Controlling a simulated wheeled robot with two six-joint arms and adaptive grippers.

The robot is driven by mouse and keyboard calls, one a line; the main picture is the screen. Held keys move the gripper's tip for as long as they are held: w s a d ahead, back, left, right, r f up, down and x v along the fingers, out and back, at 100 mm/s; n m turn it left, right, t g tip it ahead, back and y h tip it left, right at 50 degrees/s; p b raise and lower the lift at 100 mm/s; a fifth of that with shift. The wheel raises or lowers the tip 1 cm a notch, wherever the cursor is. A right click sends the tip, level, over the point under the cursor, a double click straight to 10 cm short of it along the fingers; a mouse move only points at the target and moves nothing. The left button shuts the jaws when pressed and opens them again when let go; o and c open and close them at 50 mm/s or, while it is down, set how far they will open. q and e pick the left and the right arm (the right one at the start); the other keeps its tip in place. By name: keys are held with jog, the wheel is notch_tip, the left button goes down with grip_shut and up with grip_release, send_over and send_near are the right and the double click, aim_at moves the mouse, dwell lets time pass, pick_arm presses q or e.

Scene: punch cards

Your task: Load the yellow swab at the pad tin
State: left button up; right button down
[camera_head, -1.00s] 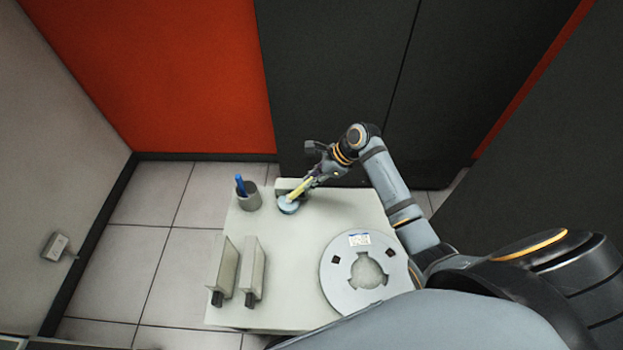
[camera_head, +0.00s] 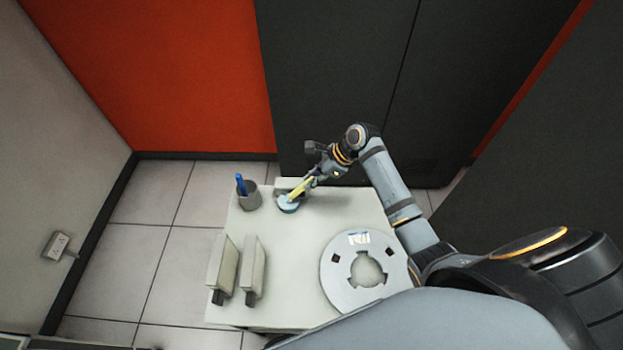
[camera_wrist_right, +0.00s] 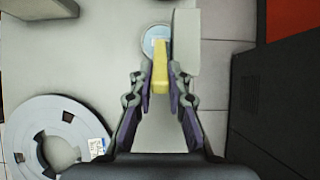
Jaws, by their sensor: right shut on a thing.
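The yellow swab (camera_head: 299,190) slants down from my right gripper (camera_head: 314,178) toward the pad tin. The pad tin (camera_head: 287,204) is a small round pale-blue tin near the back edge of the table. The swab's lower end is at the tin; I cannot tell whether it touches the pad. In the right wrist view the swab (camera_wrist_right: 160,67) sits between the fingertips of the right gripper (camera_wrist_right: 161,84), which is shut on it. The tin (camera_wrist_right: 155,38) shows just beyond, partly hidden by the swab. My left gripper is not in view.
A grey cup (camera_head: 250,199) with a blue pen stands left of the tin. A pale block (camera_head: 289,184) is directly behind the tin. Two upright pale holders (camera_head: 224,265) stand front left. A tape reel (camera_head: 346,294) lies front right. The table's middle is clear.

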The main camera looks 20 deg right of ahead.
jog(key=shift+s+f+p, duration=0.1)
jog(key=shift+f+p, duration=0.05)
jog(key=shift+p, duration=0.4)
dwell(1.6)
notch_tip(320, 180, up, 3)
jog(key=p, duration=0.4)
notch_tip(320, 180, up, 2)
jog(key=shift+r+p, duration=0.15)
jog(key=shift+p, duration=0.8)
jog(key=shift+r, duration=0.95)
